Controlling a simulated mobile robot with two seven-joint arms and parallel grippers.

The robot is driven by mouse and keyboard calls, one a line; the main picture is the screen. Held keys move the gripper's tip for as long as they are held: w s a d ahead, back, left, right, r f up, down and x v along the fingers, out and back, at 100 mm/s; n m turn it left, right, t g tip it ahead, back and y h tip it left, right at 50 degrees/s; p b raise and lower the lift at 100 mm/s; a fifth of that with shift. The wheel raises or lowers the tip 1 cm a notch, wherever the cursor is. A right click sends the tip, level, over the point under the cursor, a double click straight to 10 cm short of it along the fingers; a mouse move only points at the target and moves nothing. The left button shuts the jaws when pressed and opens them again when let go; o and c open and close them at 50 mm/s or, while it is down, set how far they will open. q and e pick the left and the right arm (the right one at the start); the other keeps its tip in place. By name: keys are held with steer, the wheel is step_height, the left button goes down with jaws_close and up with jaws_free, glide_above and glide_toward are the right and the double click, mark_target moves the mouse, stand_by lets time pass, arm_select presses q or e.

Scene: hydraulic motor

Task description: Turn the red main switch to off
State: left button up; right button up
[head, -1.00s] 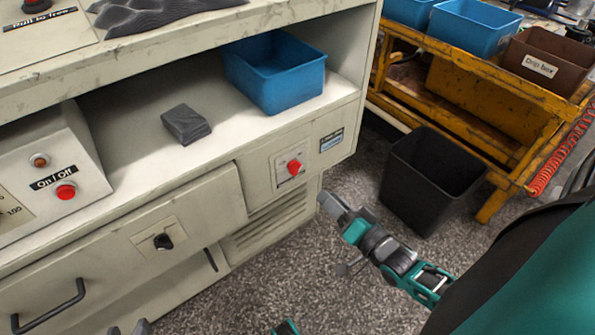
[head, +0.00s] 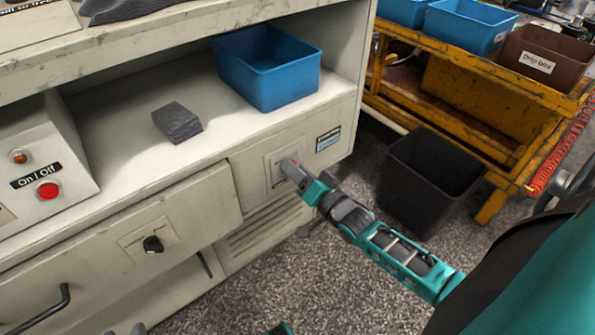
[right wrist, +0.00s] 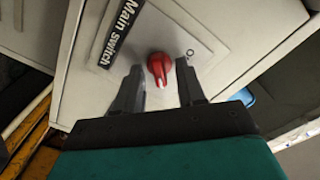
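The red main switch (right wrist: 160,68) is a round knob with a white pointer mark aimed toward the bottom of the right wrist view. It sits on a light plate, with the label "Main switch" to its left and an "O" mark to its upper right. My right gripper (head: 292,168) is at the plate on the cabinet front and mostly hides the knob in the head view. Its two fingers stand open on either side of the knob, with gaps visible. Grey fingertips of my left gripper (head: 126,330) show apart at the bottom edge, mostly cut off.
A black knob (head: 153,245) and a red On/Off button (head: 48,190) are on the cabinet to the left. A blue bin (head: 268,75) and a grey block (head: 177,122) stand on the shelf above. A black bin (head: 425,180) stands on the floor at right.

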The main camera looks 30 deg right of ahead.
jaws_close()
arm_select(q)
steer(key=shift+a+r, duration=0.1)
steer(key=shift+s+a+r+y+p, duration=0.2)
steer(key=shift+a+r+p, duration=0.2)
steer(key=shift+p, duration=0.85)
steer(key=shift+s+a+r+y+p, duration=0.1)
steer(key=shift+a+r+y+p, duration=0.3)
steer(key=shift+p, duration=0.8)
arm_select(e)
steer(key=shift+a+n, duration=0.15)
steer(key=shift+n, duration=4.3)
steer(key=shift+a+n, duration=0.1)
steer(key=shift+n, duration=4.35)
arm_select(q)
steer(key=shift+d+r, duration=0.1)
steer(key=shift+d, duration=0.05)
arm_select(e)
jaws_free()
